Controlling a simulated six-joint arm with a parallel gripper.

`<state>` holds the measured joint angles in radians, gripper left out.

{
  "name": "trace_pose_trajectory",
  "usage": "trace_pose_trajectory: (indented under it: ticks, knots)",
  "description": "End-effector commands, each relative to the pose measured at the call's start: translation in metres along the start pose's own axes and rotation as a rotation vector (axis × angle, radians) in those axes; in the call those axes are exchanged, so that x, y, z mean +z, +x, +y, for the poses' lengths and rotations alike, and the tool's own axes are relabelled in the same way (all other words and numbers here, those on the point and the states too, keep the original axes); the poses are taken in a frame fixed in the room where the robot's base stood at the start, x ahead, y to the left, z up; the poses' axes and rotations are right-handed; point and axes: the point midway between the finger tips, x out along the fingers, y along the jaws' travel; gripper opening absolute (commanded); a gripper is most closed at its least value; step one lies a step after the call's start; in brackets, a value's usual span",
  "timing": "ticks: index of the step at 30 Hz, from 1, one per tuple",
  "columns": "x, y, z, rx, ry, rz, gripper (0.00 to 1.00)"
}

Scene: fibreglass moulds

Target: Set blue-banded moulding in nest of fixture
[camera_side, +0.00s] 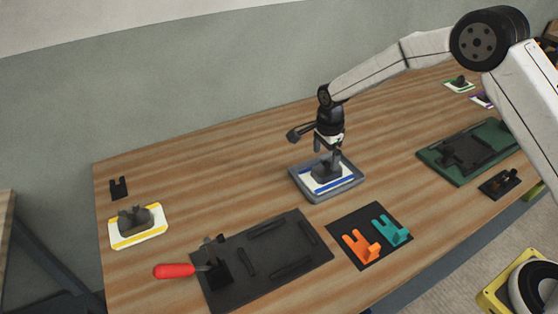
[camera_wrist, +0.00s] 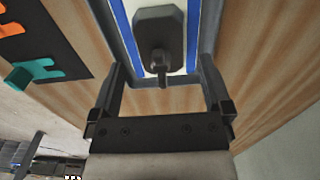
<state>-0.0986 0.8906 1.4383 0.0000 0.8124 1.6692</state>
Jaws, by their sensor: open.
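The blue-banded moulding (camera_side: 330,185), a white plate with blue stripes and a dark raised block, lies in a shallow grey tray (camera_side: 301,189) at mid-table. In the wrist view the moulding's blue stripe (camera_wrist: 127,40) runs beside its dark block. My gripper (camera_side: 328,149) is open just above the block. In the wrist view my gripper (camera_wrist: 162,72) has its fingers apart, one on each side of the block's stem; I see no contact. The dark fixture plate (camera_side: 285,245) with raised bars and a red-handled clamp (camera_side: 175,271) is at the front left, its middle empty.
A yellow-banded moulding (camera_side: 137,238) and a small black bracket (camera_side: 119,188) lie at the left. A black mat (camera_side: 345,225) holds orange (camera_side: 361,247) and teal (camera_side: 391,231) pieces. A green board (camera_side: 440,158) is at the right.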

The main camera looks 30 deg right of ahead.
Motion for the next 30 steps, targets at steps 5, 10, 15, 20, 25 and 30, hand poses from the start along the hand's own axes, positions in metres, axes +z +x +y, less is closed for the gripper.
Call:
trace_pose_trajectory:
  ticks: [5,10,15,20,25,30]
  knots:
    - [0.001,-0.024,-0.001,-0.002,0.000,0.000,1.00]
    - [0.001,-0.036,-0.001,-0.001,0.000,0.000,1.00]
    - [0.001,-0.039,-0.001,0.001,0.000,0.000,1.00]
    - [0.001,-0.039,-0.001,0.001,0.000,0.000,1.00]
    - [0.001,-0.039,-0.001,0.001,0.000,0.000,1.00]
    - [0.000,-0.039,0.000,-0.001,-0.006,0.000,1.00]
